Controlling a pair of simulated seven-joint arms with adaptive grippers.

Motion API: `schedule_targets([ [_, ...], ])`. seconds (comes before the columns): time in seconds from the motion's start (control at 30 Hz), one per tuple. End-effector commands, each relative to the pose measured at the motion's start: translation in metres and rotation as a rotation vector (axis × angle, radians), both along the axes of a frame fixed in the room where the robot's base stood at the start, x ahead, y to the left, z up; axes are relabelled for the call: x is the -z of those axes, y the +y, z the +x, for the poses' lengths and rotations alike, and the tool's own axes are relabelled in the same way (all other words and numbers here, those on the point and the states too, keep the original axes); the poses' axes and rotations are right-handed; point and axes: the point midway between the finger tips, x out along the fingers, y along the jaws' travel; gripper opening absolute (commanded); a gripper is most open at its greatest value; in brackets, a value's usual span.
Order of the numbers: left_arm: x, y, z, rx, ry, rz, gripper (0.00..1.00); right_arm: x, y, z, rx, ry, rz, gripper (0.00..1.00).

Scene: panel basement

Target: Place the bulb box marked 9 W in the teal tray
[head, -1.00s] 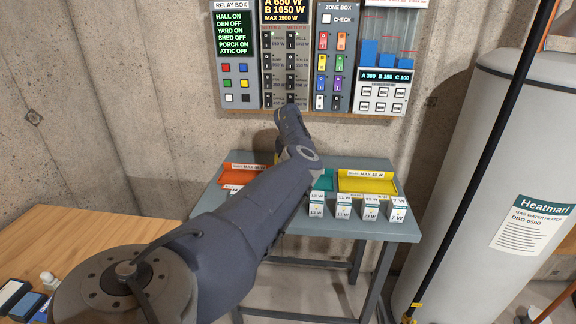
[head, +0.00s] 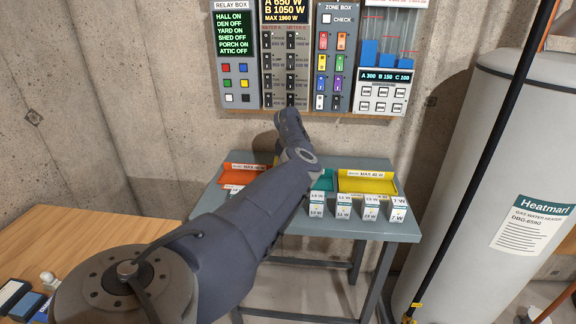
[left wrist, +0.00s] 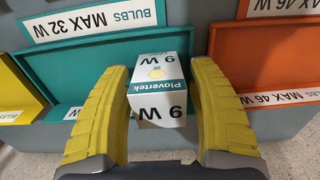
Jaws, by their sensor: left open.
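The bulb box marked 9 W (left wrist: 158,95) is white and teal and stands between the two yellow fingers of my left gripper (left wrist: 160,68) in the left wrist view. The fingers are open, one along each side of the box; I cannot tell whether either touches it. The teal tray (left wrist: 72,62), labelled MAX 32 W, lies behind and to the left of the box. The box overlaps the tray in this view, and its underside is hidden. In the head view my left arm hides the gripper, the box and much of the teal tray (head: 325,181). My right gripper is not in view.
An orange tray (left wrist: 262,70) is right of the box, and a yellow tray (head: 368,184) is on the other side of the teal one. Several bulb boxes (head: 343,207) stand along the front of the grey table (head: 350,229). The panel wall rises behind.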

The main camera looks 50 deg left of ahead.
Motion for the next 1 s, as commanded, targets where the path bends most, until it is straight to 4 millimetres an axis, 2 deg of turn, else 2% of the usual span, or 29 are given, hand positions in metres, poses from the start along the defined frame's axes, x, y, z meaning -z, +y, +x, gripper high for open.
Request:
schedule_targets([
  [0.17, -0.018, 0.000, 0.001, 0.000, -0.004, 0.001, 0.59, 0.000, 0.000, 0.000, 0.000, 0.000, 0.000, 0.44],
  [0.6, -0.093, 0.000, 0.001, 0.000, -0.004, 0.001, 0.59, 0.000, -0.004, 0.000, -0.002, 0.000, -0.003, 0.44],
  [0.8, -0.113, 0.000, 0.001, -0.001, -0.002, 0.001, 0.59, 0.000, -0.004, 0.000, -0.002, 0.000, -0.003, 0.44],
  [1.0, -0.121, 0.000, 0.000, 0.000, 0.000, 0.000, 0.59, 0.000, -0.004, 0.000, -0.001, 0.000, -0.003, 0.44],
])
